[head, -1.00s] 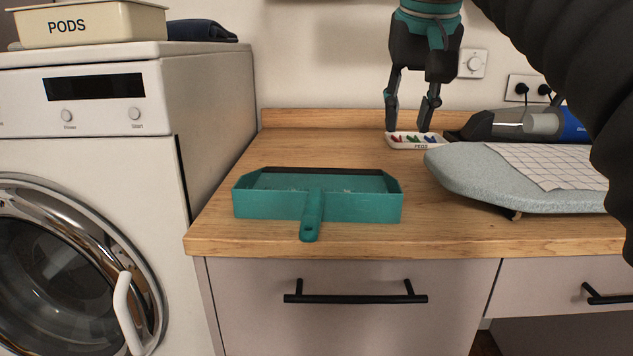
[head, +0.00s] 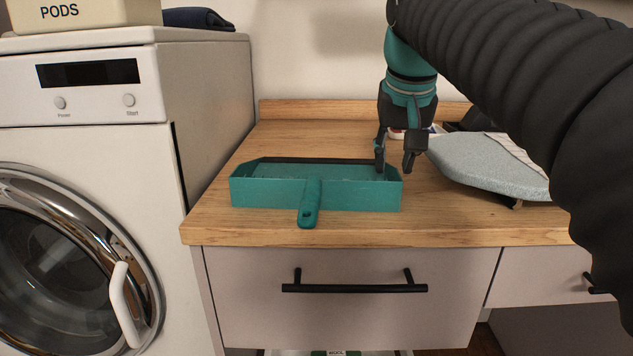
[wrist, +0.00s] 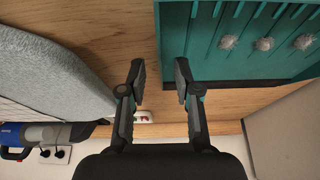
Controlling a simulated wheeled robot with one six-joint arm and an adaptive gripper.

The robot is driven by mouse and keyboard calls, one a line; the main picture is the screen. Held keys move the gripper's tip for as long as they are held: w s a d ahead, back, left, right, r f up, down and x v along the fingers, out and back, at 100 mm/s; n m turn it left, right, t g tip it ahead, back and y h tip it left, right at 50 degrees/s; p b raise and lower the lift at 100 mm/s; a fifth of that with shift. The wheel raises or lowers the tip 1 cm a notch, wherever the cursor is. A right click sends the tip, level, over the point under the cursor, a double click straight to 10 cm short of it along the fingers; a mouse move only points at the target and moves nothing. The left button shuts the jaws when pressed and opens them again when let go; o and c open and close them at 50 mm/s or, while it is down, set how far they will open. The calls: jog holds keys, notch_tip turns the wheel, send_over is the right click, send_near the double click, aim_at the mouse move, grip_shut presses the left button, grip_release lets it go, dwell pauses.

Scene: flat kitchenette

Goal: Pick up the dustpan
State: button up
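The teal dustpan (head: 262,192) lies on the wooden counter, its short handle (head: 310,205) pointing toward the front edge. In the wrist view the dustpan (wrist: 205,45) fills the upper right, with several grey dust clumps on its ribbed floor. My gripper (head: 396,168) is above the dustpan's right end, fingers pointing down. In the wrist view my gripper (wrist: 159,82) is open and empty, with one finger over bare wood and the other near the dustpan's dark lip. Whether a finger touches the dustpan I cannot tell.
A grey ironing board (head: 490,165) lies on the counter to the right. A small white peg tray (wrist: 145,117) is at the back by the wall. A washing machine (head: 80,95) stands at the left. Bare counter (head: 270,228) lies in front of the dustpan.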

jog(key=shift+x, duration=1.1)
grip_shut()
jog(key=shift+r, duration=0.1)
